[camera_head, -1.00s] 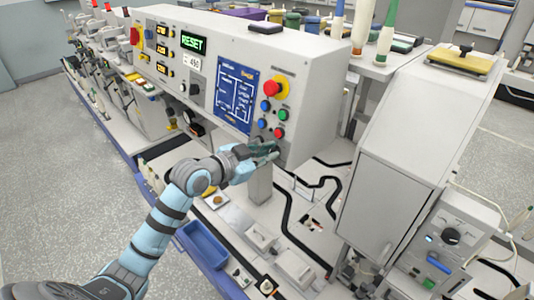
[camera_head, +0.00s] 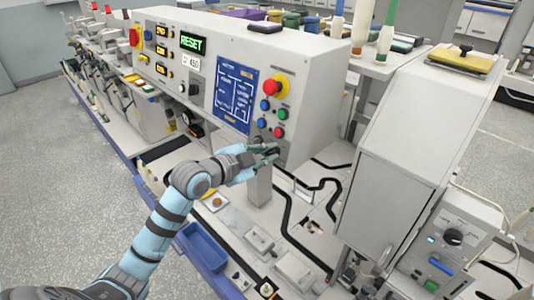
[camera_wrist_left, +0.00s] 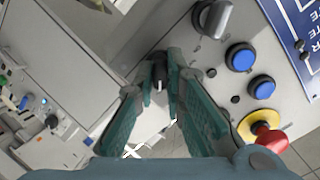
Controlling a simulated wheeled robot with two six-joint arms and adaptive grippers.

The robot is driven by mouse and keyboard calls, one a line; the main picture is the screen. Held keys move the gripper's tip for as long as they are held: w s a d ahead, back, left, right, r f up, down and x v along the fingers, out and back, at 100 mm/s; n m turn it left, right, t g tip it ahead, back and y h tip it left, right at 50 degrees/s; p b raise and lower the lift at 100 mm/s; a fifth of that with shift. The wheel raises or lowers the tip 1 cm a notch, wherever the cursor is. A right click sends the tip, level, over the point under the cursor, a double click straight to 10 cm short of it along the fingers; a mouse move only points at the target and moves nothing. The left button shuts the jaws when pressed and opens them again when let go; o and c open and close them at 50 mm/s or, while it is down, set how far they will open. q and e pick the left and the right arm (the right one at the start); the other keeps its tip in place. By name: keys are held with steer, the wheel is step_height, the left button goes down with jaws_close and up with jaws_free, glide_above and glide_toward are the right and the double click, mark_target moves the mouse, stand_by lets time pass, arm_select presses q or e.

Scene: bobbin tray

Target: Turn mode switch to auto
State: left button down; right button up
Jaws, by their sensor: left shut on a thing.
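The mode switch (camera_wrist_left: 160,76) is a small black knob on the lower part of the light grey control panel (camera_head: 225,40). It sits between the fingertips of my left gripper (camera_wrist_left: 160,66) in the left wrist view. My left gripper also shows in the head view (camera_head: 271,152), at the panel's lower right corner below the buttons. Its fingers are shut on the knob. In the head view the fingers mostly hide the knob, and I cannot read its setting. My right gripper is in neither view.
A red emergency stop (camera_head: 276,86), which also shows in the wrist view (camera_wrist_left: 264,128), and blue, green and red buttons are close above the fingers. A grey knob (camera_wrist_left: 213,18) is beside them. A blue tray (camera_head: 203,246) lies below; a grey cabinet (camera_head: 385,200) stands right.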

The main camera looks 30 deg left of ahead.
arm_select(q)
steer(key=shift+f, duration=0.15)
steer(key=c, duration=1.7)
jaws_free()
steer(key=shift+o, duration=0.2)
steer(key=shift+s+a, duration=0.1)
steer(key=v, duration=0.7)
steer(key=shift+s+r, duration=0.2)
